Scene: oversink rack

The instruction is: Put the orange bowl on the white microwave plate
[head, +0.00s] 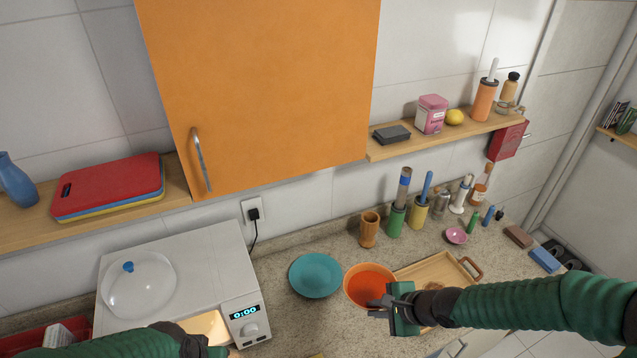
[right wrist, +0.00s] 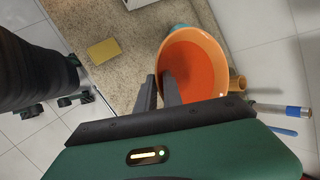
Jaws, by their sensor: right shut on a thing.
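The orange bowl (head: 368,280) is at the counter's middle, beside a teal plate. My right gripper (head: 380,303) is shut on the near rim of the orange bowl. In the right wrist view the two fingers (right wrist: 158,92) straddle the wall of the bowl (right wrist: 196,62). The white microwave (head: 185,265) stands at the left, with a lit opening (head: 205,328) low at its front. The white microwave plate cannot be made out. My left gripper (head: 212,350) is at the bottom edge before the microwave; its fingers are hidden.
A teal plate (head: 315,275) lies left of the bowl, and a wooden tray (head: 437,268) lies close on its right. A wooden cup (head: 369,230) and several utensil holders stand behind. A clear domed lid (head: 139,285) rests on the microwave. An orange cabinet (head: 262,90) hangs above.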

